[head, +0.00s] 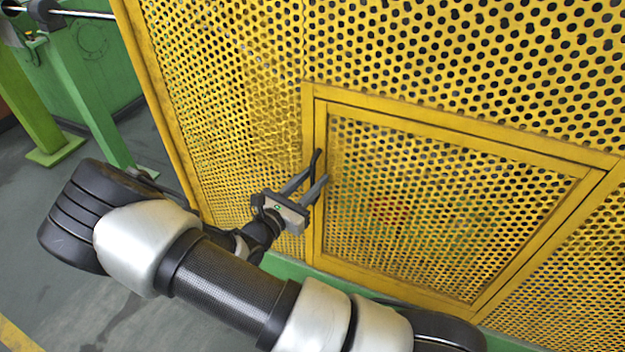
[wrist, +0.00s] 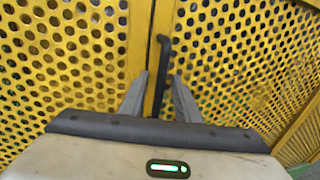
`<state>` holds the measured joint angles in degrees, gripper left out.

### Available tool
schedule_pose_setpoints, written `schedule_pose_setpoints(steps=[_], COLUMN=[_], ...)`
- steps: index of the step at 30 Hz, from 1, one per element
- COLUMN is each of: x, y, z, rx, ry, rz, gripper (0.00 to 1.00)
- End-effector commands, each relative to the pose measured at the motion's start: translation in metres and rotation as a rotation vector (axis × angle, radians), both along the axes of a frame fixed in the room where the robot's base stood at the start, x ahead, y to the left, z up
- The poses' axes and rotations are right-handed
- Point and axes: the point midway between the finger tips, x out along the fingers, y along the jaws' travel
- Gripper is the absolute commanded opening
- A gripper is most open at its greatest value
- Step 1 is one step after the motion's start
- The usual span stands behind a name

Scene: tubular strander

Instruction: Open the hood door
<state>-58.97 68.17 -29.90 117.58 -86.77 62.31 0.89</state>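The hood door (head: 430,215) is a yellow perforated panel in a yellow frame, set in the larger yellow hood. It looks closed. A thin dark handle (head: 316,160) stands at the door's left edge; in the wrist view the handle (wrist: 160,75) runs upright with a hooked top. My gripper (head: 312,182) is at the handle, with its fingers pointing toward the door. In the wrist view my gripper (wrist: 160,90) has its fingers apart, one on each side of the handle, with visible gaps. The handle's lower end is hidden behind the gripper body.
The perforated hood wall (head: 220,90) surrounds the door. A green post (head: 90,100) and a metal rod (head: 85,14) stand at the upper left. The grey floor (head: 80,290) at the lower left is clear. A green base strip (head: 285,270) runs below the hood.

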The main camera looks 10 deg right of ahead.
Motion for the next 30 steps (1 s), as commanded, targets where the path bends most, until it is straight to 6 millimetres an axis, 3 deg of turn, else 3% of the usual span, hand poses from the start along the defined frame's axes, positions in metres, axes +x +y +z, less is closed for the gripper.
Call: schedule_pose_setpoints(steps=[11, 16, 30], x=[0.0036, 0.0035, -0.0024], y=[-0.0039, -0.0037, -0.0003], z=[0.0002, 0.0002, 0.0008], rx=[0.000, 0.000, 0.000], ry=[0.000, 0.000, 0.001], rz=[0.000, 0.000, 0.012], gripper=[0.28, 0.00, 0.00])
